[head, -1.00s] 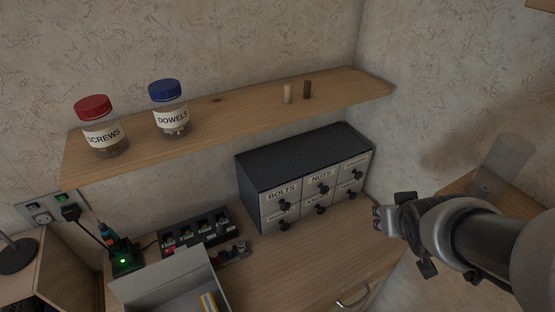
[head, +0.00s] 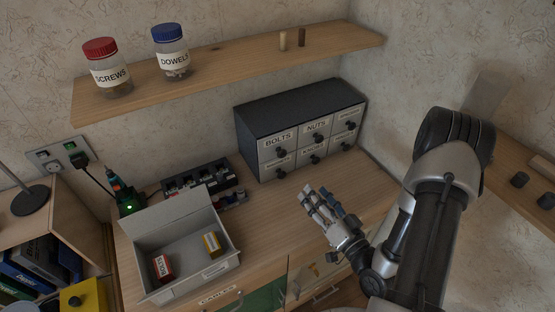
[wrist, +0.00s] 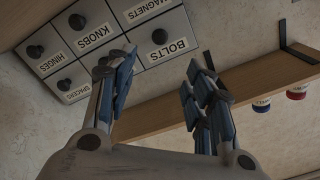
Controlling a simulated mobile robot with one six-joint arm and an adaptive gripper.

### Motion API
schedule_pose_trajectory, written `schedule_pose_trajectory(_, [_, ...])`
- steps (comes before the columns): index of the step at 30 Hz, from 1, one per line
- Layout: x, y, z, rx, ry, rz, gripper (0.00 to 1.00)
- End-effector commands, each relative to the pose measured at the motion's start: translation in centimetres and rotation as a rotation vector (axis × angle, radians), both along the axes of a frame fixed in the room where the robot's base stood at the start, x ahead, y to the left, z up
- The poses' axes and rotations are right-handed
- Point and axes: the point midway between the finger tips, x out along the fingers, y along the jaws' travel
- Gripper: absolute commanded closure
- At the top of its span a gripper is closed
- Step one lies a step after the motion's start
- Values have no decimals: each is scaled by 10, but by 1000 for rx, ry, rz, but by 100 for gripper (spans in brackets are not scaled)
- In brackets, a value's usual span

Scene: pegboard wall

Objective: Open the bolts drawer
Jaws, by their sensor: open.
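The dark drawer cabinet (head: 295,105) stands on the worktop under the shelf, with light labelled drawer fronts and black knobs. The bolts drawer (head: 278,142) is at its upper left and is shut. In the wrist view the bolts drawer (wrist: 175,62) shows its label upside down, with a black knob (wrist: 160,36) beside it. My gripper (head: 318,205) is over the worktop, in front of and below the cabinet, apart from it. In the wrist view my gripper (wrist: 160,70) is open and empty, with the bolts drawer beyond its fingertips.
A shelf (head: 230,62) with jars and two pegs overhangs the cabinet. A grey open bin (head: 180,245) holding a red and a yellow box stands left of my gripper. A dark rack (head: 200,180) sits left of the cabinet. The worktop right of the cabinet is clear.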

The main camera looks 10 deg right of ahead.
Motion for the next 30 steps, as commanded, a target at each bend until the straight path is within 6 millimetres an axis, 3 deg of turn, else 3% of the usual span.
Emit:
schedule_pose_trajectory(5, [16,6,0,2,-6,4,52])
schedule_pose_trajectory(21, [125,42,1,0,-9,2,52])
schedule_pose_trajectory(30, [160,52,0,3,-5,-2,52])
